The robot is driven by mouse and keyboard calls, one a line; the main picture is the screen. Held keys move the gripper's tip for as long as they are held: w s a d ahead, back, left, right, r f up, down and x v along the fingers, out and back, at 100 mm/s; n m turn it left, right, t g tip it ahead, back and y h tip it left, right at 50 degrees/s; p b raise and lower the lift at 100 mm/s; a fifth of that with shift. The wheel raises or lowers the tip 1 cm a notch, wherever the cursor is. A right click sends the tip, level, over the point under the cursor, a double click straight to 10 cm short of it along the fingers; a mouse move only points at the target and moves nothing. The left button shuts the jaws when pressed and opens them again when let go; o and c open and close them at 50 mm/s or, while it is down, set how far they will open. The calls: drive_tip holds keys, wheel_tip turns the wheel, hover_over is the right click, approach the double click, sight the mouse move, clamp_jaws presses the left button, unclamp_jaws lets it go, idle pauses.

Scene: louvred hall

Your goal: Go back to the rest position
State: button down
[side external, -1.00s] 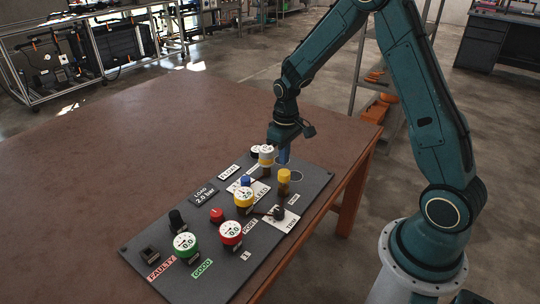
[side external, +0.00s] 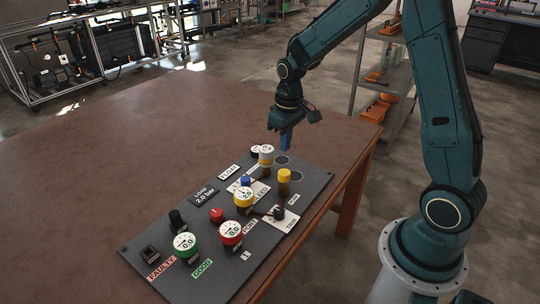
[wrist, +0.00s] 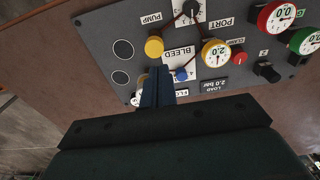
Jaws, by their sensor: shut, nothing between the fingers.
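My gripper (side external: 285,137) is shut and empty, with its blue fingers pointing down above the far end of the dark panel (side external: 150,235). In the wrist view the shut fingers (wrist: 157,88) show over the panel edge, covering part of the labels. The panel carries a yellow gauge (side external: 244,197) reading about 2.0, a red gauge (side external: 230,233) and a green gauge (side external: 185,244) both reading 0.0. A yellow knob (side external: 284,176) and a white-topped cylinder with a yellow band (side external: 266,155) stand near the gripper.
The panel lies on a brown table (side external: 120,150) whose left part is bare. Two empty round marks (wrist: 122,49) show on the panel. A small red knob (side external: 216,215) and a black knob (side external: 176,219) stand up from it. A shelf rack (side external: 385,75) stands behind the table.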

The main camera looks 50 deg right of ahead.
drive_tip(key=s+a+r+t, duration=0.1)
drive_tip(key=s+a+r, duration=0.2)
drive_tip(key=s+r, duration=0.3)
drive_tip(key=s+a+r+t, duration=0.2)
drive_tip(key=s+a+r, duration=0.15)
drive_tip(key=r, duration=0.35)
drive_tip(key=s+a+r+t, duration=0.1)
drive_tip(key=s+r, duration=0.1)
drive_tip(key=s, duration=0.4)
drive_tip(key=s+a+r+t, duration=0.1)
drive_tip(key=s+a+r, duration=0.1)
drive_tip(key=s, duration=0.4)
drive_tip(key=shift+s, duration=0.15)
